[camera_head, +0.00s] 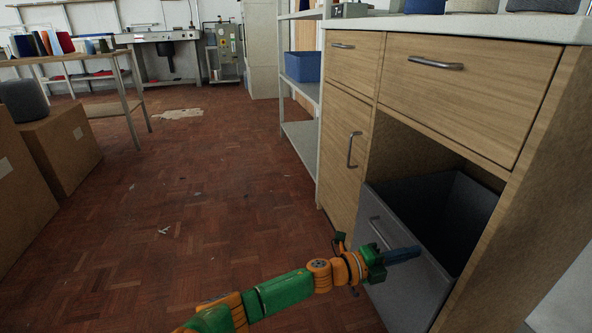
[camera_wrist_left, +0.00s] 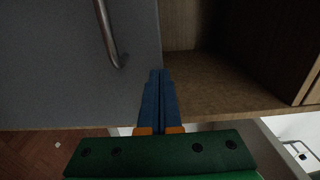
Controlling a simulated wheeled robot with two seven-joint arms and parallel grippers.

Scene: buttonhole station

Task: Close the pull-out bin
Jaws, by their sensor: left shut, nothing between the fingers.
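The grey pull-out bin (camera_head: 405,285) stands partly out of the lower opening of a wooden cabinet, with its dark inside showing from above. Its front has a metal bar handle (camera_head: 379,233). In the left wrist view the grey bin front (camera_wrist_left: 60,75) fills the left side, with the handle (camera_wrist_left: 107,35) near the top. My left gripper (camera_head: 418,252) has blue fingers shut with nothing between them. In the head view they overlap the bin front to the right of the handle. In the wrist view the fingertips (camera_wrist_left: 160,73) appear at the panel's side edge; contact cannot be told.
The wooden cabinet (camera_head: 450,120) has two closed drawers and a closed door left of the bin. A grey shelf rack (camera_head: 300,140) with a blue crate (camera_head: 302,67) stands beyond it. Cardboard boxes (camera_head: 60,150) stand at the left. The parquet floor (camera_head: 200,200) between is open.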

